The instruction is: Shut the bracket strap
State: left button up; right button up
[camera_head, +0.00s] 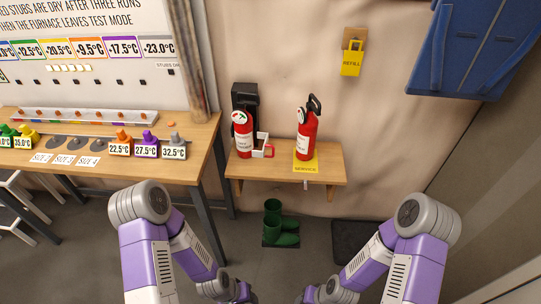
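A red fire extinguisher (242,136) with a round white-and-green label stands upright at the left of the small wooden wall shelf, against a black bracket (246,95) on the wall. A small white frame with a red end (263,146) sticks out at the extinguisher's right side. It looks like the strap, swung out and not around the front of the extinguisher, but it is too small to be sure. My two arms come in at the bottom left and bottom right, well below the shelf. Their wrists reach the bottom edge, and the gripper fingers are out of frame.
A second red extinguisher (307,135) stands on a yellow service mat (306,163) at the shelf's right. Green boots (282,231) stand below the shelf (329,176). Space before the shelf is clear.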

aim_at(261, 135)
jog(key=z, duration=0.85)
jog(key=i, duration=0.65)
jog(key=u, duration=1.3)
jog(key=k, duration=0.65)
jog(key=u, duration=0.45)
jog(key=i, duration=0.55)
jog(key=u, duration=0.3)
